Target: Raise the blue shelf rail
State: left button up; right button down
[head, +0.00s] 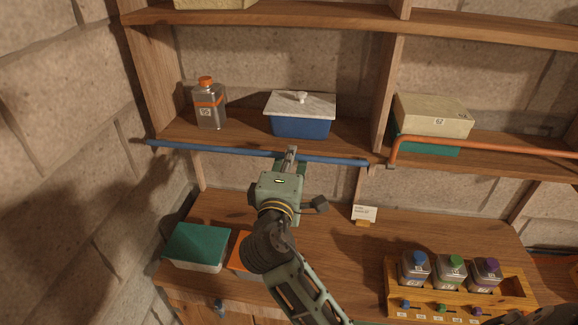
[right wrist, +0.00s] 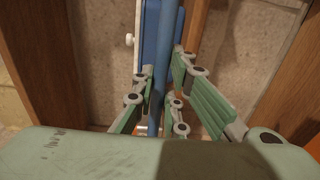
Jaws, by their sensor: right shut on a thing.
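The blue shelf rail (head: 220,149) is a long thin bar running along the front edge of the middle shelf's left bay, low against the board. In the right wrist view the rail (right wrist: 167,45) runs up the picture between the fingers. My right gripper (head: 290,153) is shut on the rail a little right of its middle, its arm reaching up from below. My left gripper is not in view.
A metal bottle with an orange cap (head: 209,104) and a blue box with a pale lid (head: 301,120) stand on the shelf behind the rail. An orange rail (head: 480,143) fronts the right bay. Below, the counter holds a teal-lidded box (head: 197,246) and a wooden rack (head: 393,287) of jars.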

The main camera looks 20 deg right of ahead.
jog(key=shift+w+d+r, duration=0.2)
jog(key=shift+r, duration=0.3)
jog(key=shift+w+d+r, duration=0.15)
jog(key=shift+w+r, duration=0.05)
jog(key=shift+r, duration=0.3)
jog(key=shift+w+d+r, duration=0.45)
jog(key=shift+w+r, duration=0.15)
jog(key=shift+w, duration=0.05)
jog(key=shift+w+d+r, duration=0.4)
jog(key=shift+w+r, duration=0.15)
jog(key=shift+w, duration=0.05)
jog(key=c, duration=2.5)
grip_release()
jog(key=shift+w+d+r, duration=0.3)
jog(key=shift+w+r, duration=0.15)
jog(key=shift+w, duration=0.05)
jog(key=shift+o, duration=1)
jog(key=shift+w+d+r, duration=0.2)
jog(key=shift+w+d, duration=0.15)
jog(key=shift+w, duration=0.1)
jog(key=shift+o, duration=1.3)
jog(key=shift+w+d+r, duration=0.2)
jog(key=shift+w+r, duration=0.05)
jog(key=shift+w, duration=0.15)
jog(key=shift+w+d, duration=0.1)
jog(key=o, duration=0.5)
jog(key=shift+w+d+f, duration=0.1)
jog(key=shift+w+f, duration=0.1)
jog(key=shift+s+f, duration=0.1)
